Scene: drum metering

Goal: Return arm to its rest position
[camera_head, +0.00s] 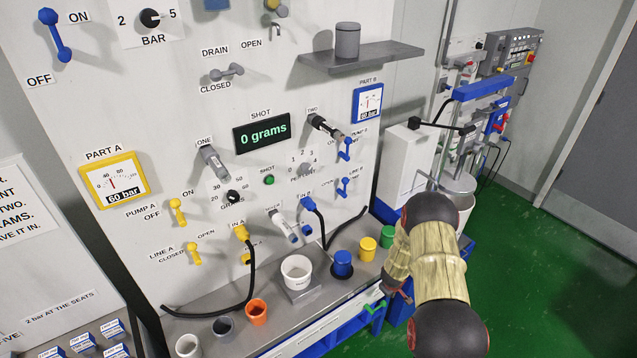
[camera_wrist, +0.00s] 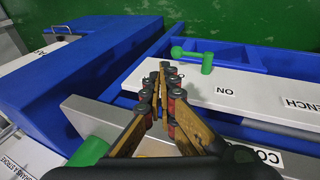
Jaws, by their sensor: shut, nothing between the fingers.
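My arm (camera_head: 435,255), tan with dark joints, hangs at the lower right of the head view, beside the front right end of the bench. My gripper (camera_wrist: 163,70) shows in the wrist view with its two fingers together and nothing between them. It is above the blue frame and the white rail marked ON and BENCH (camera_wrist: 250,93). A green lever (camera_wrist: 205,58) on that rail lies beyond the fingertips, apart from them. In the head view the gripper is mostly hidden by my arm and hard to make out.
The bench (camera_head: 330,286) carries a white cup (camera_head: 297,270), an orange cup (camera_head: 257,312), a blue cup (camera_head: 343,263) and other small cups. The wall panel shows a shot display reading 0 grams (camera_head: 264,133). Green floor (camera_head: 545,270) is clear at the right.

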